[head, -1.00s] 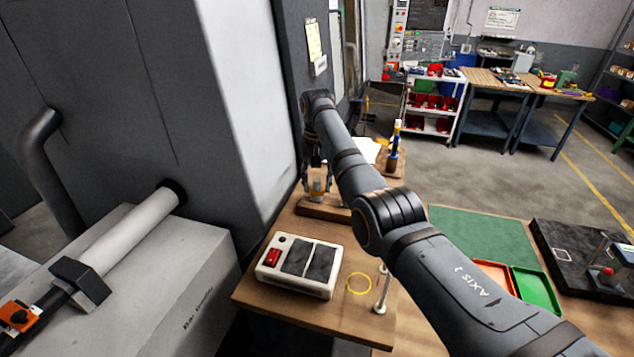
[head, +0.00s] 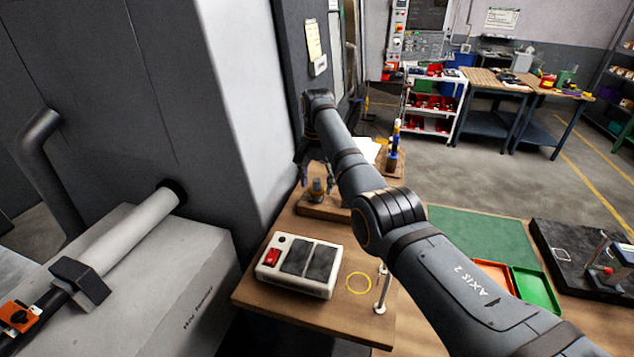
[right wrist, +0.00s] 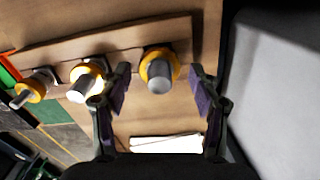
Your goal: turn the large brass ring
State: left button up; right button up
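A wooden block (head: 322,210) at the back of the near bench carries a grey post with a brass-yellow ring (head: 316,188). In the right wrist view, three grey posts with yellow rings stand in a row: a middle one (right wrist: 159,66), one to its left (right wrist: 86,76) and one at far left (right wrist: 36,88). The middle ring looks largest, but they differ in distance. My right gripper (head: 312,160) is above the block. Its open fingers (right wrist: 160,92) are empty, with the middle ring ahead between them and apart from both. My left gripper is out of view.
A white box with dark panels and a red switch (head: 298,265) sits on the bench. Beside it are a yellow circle (head: 358,283) and a small upright stand (head: 381,292). A grey machine wall (head: 235,90) rises close left of the block. Red and green trays (head: 537,290) lie right.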

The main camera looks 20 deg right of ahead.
aim_at(317, 179)
notch_tip(317, 179, up, 8)
jog(key=shift+f, duration=0.25)
dwell(0.4)
jog(key=shift+f, duration=0.1)
